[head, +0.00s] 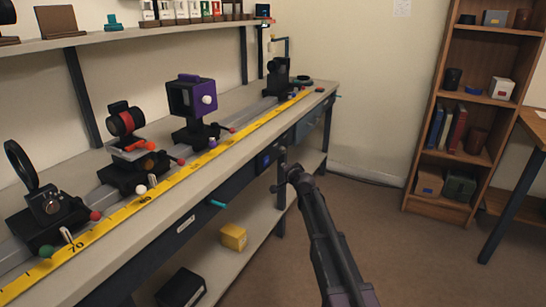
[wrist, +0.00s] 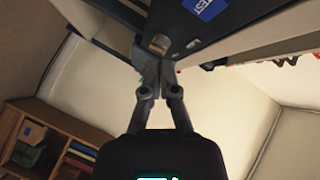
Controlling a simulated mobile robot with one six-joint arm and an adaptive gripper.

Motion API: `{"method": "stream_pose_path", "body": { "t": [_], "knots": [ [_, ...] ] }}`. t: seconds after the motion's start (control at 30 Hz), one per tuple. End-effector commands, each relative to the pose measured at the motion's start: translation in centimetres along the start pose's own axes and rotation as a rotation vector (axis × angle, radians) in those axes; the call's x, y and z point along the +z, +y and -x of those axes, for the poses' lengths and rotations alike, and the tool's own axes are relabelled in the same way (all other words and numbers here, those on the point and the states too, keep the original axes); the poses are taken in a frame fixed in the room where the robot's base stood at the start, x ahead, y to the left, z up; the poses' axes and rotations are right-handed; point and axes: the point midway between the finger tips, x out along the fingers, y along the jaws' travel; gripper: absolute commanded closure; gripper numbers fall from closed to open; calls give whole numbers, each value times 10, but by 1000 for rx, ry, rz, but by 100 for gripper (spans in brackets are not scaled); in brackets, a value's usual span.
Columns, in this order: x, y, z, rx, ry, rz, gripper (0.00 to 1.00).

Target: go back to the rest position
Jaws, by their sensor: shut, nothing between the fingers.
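My gripper (head: 282,156) is at the end of my dark arm, just in front of the long workbench's front edge in the head view. In the wrist view my gripper (wrist: 149,66) has its fingers together and holds nothing. The dark bench front with a blue label (wrist: 203,8) is close beyond the fingertips there. I cannot tell whether the fingertips touch it.
The workbench (head: 213,171) carries a rail with several optical mounts and a yellow measuring tape (head: 181,176). A yellow box (head: 233,237) sits on the lower shelf. A wooden bookcase (head: 437,158) stands at right. The floor (head: 355,215) between is clear.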

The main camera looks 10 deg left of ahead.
Motion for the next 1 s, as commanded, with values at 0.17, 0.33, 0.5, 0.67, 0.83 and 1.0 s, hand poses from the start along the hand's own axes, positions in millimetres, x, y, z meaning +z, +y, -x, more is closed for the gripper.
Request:
{"method": "stream_pose_path", "body": {
  "t": [0.17, 0.33, 0.5, 0.67, 0.83, 1.0],
  "knots": [
    [4, 10, 13, 25, -34, 31, 100],
    [15, 37, 48, 97, -127, 115, 100],
    [31, 80, 104, 221, -277, 231, 100],
    [47, 126, 169, 363, -438, 336, 100],
    [60, 171, 246, 525, -612, 418, 100],
    [70, 205, 317, 672, -767, 461, 100]
  ]
}}
